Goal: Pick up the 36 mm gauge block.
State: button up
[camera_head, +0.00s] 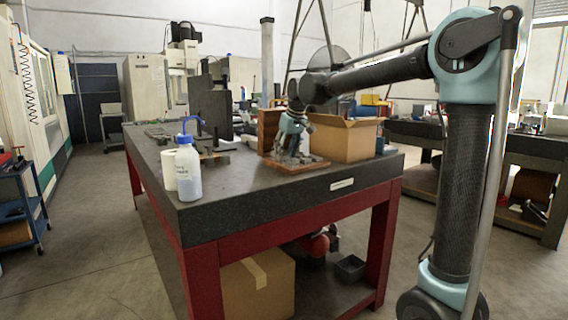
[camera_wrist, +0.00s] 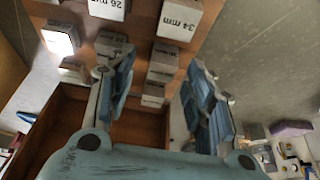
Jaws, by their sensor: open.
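My gripper (camera_head: 292,148) points down over a wooden board on the granite table (camera_head: 235,195). In the wrist view my gripper (camera_wrist: 157,62) has its two blue fingers well apart, with nothing held. The wooden case (camera_wrist: 150,128) holds several grey blocks with white labels. One reads 34 mm (camera_wrist: 180,18), beyond the fingers, and one reads 26 mm (camera_wrist: 108,8), at the top edge. Two blocks, one farther (camera_wrist: 162,60) and one nearer (camera_wrist: 153,92), show between the fingers; their labels are too small to read. I cannot make out a 36 mm label.
An open cardboard box (camera_head: 348,140) stands right beside my gripper on the table. A white bottle with a blue top (camera_head: 188,172) stands near the front left. A dark angle plate (camera_head: 210,107) stands farther back. The front middle of the table is clear.

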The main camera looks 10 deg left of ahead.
jog(key=shift+w+a+f, duration=0.15)
jog(key=shift+a+f, duration=0.05)
jog(key=shift+f, duration=0.35)
grip_shut()
